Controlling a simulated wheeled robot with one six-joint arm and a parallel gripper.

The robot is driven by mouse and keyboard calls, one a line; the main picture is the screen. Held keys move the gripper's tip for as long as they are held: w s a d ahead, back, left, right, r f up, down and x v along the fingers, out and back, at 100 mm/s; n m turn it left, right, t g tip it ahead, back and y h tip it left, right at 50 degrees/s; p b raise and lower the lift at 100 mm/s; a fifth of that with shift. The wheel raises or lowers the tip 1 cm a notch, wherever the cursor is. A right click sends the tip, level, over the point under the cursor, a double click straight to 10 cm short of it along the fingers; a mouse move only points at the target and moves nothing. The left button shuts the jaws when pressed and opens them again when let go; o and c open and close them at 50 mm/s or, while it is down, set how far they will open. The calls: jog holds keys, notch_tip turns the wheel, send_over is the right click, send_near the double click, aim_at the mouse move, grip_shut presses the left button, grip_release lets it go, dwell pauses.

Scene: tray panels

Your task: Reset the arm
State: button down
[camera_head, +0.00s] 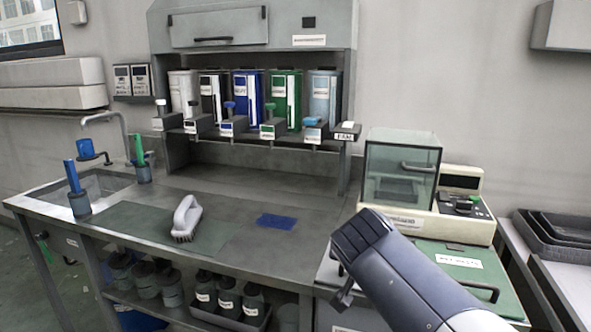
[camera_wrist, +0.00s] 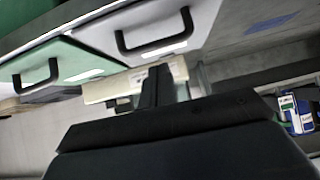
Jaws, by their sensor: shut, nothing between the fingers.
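My arm reaches in from the lower right of the head view. My gripper (camera_head: 343,293) shows there only as a small dark part below the arm's black joint, in front of the bench unit on the right. In the wrist view my gripper (camera_wrist: 157,84) is a narrow dark shape above a wide black body. Its fingers are together and hold nothing. The wrist picture is strongly turned, with the bench fronts along its top.
The machine with a glass hood (camera_head: 402,165) stands just behind my arm. A green lid (camera_head: 455,262) with a black handle lies beside it. A white brush (camera_head: 187,217) and blue cloth (camera_head: 277,222) lie on the bench (camera_head: 250,195). Black trays (camera_head: 560,232) are at right.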

notch_tip(320, 180, down, 3)
jog(key=shift+s+a+r+b, duration=0.1)
jog(key=shift+s+a+b, duration=0.05)
jog(key=shift+b, duration=0.6)
jog(key=shift+w+r+p, duration=0.25)
jog(key=shift+r+p, duration=0.15)
jog(key=shift+p, duration=0.2)
jog(key=p, duration=0.1)
jog(key=r+p, duration=0.1)
jog(key=p, duration=0.1)
jog(key=r+p, duration=0.1)
jog(key=shift+w+d+r, duration=0.25)
jog(key=shift+w, duration=0.1)
jog(key=r+p, duration=0.1)
jog(key=p, duration=0.1)
jog(key=w+r+g+p, duration=0.1)
jog(key=p, duration=0.4)
jog(key=shift+w+d+r+g, duration=0.2)
jog(key=shift+d+r+g, duration=0.1)
jog(key=shift+r, duration=0.1)
jog(key=w+d+r+g+y+p, duration=0.1)
jog(key=w+r+g+p, duration=0.2)
jog(key=p, duration=1.3)
notch_tip(320, 180, up, 2)
jog(key=shift+w+d+r+g+y, duration=0.15)
jog(key=shift+w+g+y, duration=0.25)
jog(key=shift+w, duration=0.45)
jog(key=shift+d, duration=0.1)
